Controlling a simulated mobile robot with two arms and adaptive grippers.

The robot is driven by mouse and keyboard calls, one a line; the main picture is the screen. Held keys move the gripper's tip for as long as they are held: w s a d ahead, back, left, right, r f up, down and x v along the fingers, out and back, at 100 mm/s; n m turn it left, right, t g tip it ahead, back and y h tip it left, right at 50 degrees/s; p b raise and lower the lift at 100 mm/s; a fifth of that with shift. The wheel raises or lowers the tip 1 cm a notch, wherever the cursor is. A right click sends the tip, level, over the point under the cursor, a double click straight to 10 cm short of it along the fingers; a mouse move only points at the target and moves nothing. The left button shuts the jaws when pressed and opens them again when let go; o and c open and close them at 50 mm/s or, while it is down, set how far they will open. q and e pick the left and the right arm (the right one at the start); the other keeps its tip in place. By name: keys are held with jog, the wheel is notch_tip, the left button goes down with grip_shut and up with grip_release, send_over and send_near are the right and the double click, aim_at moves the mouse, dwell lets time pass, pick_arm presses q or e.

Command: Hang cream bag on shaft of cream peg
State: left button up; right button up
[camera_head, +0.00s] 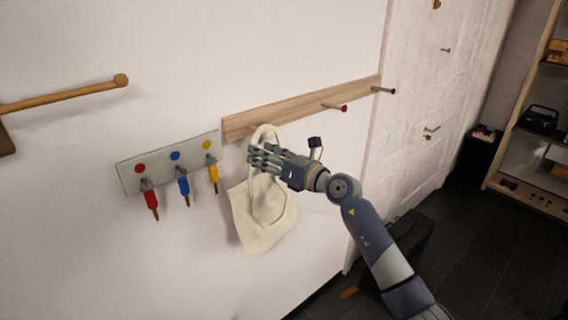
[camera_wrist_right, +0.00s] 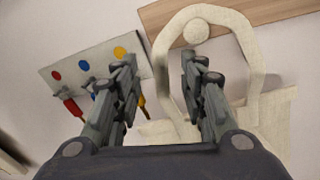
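The cream bag (camera_head: 262,232) hangs against the wall below the left part of the wooden rail, its handle loop reaching up to the rail. The round end of the cream peg (camera_wrist_right: 196,31) shows inside the loop in the right wrist view, with the top of the handle (camera_wrist_right: 205,12) arching just above it. I cannot tell whether the handle rests on the shaft. My right gripper (camera_head: 258,158) is at the handle; in the right wrist view its fingers (camera_wrist_right: 158,60) are apart, one side of the handle between them. My left gripper is not in view.
The wooden rail (camera_head: 290,112) also carries a red-tipped peg (camera_head: 342,108) and a dark peg (camera_head: 391,91) to the right. A grey panel (camera_head: 128,178) with red, blue and yellow tools is close on the left. A wooden rod (camera_head: 70,97) sticks out further left. A white door stands right.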

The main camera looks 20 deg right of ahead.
jog(key=v, duration=1)
notch_tip(320, 180, down, 32)
jog(key=s+d+m+h+b, duration=0.1)
jog(key=d+m+h+b, duration=0.3)
jog(key=m, duration=1.1)
jog(key=s+f+m+g+h+b, duration=0.2)
jog(key=s+f+m, duration=0.3)
jog(key=f, duration=0.6)
jog(key=s+f+m+g+h+b, duration=0.15)
jog(key=s+f+m, duration=0.35)
jog(key=f, duration=0.7)
jog(key=s+f+m+g+h+b, duration=0.1)
jog(key=s+f+m+g+b, duration=0.35)
jog(key=s+f, duration=1.35)
jog(key=s+a+f+m+g, duration=0.1)
jog(key=s+f, duration=0.3)
jog(key=s, duration=0.5)
jog(key=s+a+f+m+g, duration=0.2)
jog(key=s+f+m+g, duration=0.1)
jog(key=s, duration=0.6)
jog(key=s+a+f+m+g, duration=0.2)
jog(key=s+f+m, duration=0.1)
jog(key=s, duration=0.6)
jog(key=shift+s+f+g+b, duration=0.15)
jog(key=shift+f+g+b, duration=0.2)
jog(key=shift+f, duration=0.55)
jog(key=shift+a, duration=0.1)
